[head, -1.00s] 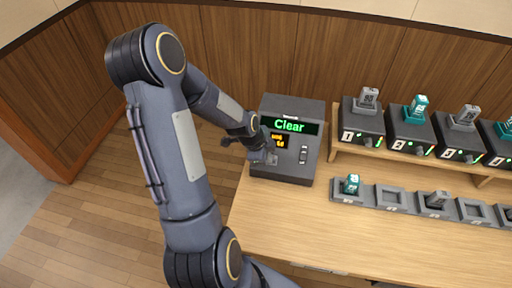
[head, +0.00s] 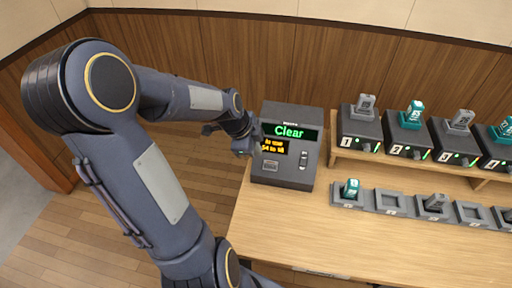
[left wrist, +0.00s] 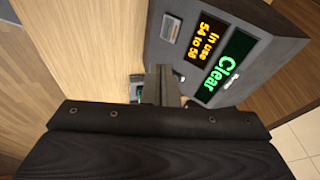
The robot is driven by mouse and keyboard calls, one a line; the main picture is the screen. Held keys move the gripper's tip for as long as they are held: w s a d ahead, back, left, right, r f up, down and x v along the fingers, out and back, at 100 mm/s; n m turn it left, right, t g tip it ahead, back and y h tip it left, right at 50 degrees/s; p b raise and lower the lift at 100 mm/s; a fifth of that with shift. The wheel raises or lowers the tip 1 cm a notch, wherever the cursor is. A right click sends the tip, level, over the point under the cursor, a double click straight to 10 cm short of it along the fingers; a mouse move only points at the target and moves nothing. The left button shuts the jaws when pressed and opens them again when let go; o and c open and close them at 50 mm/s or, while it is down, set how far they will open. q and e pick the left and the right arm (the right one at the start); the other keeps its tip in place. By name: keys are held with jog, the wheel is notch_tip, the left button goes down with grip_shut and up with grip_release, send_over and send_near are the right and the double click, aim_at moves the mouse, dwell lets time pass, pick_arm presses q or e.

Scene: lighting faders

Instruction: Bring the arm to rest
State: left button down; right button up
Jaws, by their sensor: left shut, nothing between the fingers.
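My left arm (head: 155,180) rises from the bottom and bends over at the upper left. Its gripper (head: 250,145) is at the left edge of the dark console (head: 292,117), partly hidden by the wrist. In the left wrist view the gripper (left wrist: 163,82) is shut and empty, with the console (left wrist: 262,42) beyond it. The console's display (head: 289,132) reads "Clear" in green, with orange "In use" text below it. My right gripper is not in view.
Several dark units with grey and teal tagged pieces stand on a wooden shelf (head: 410,159) at the right. Below is a row of grey trays (head: 390,202), some holding pieces. The wooden tabletop (head: 360,245) is clear in front. A wood-panelled wall runs behind.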

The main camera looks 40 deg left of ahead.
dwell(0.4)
pick_arm(q)
jog(key=s+d+r+n+h, duration=0.1)
jog(key=s+d+r+n, duration=0.3)
jog(key=s+d+n, duration=0.2)
jog(key=s+d+r+n+t+h, duration=0.1)
jog(key=s+d+r+n, duration=0.3)
jog(key=s+d+n, duration=0.3)
jog(key=shift+s+d+n, duration=0.3)
jog(key=shift+s+d, duration=0.7)
jog(key=shift+s, duration=0.15)
dwell(0.7)
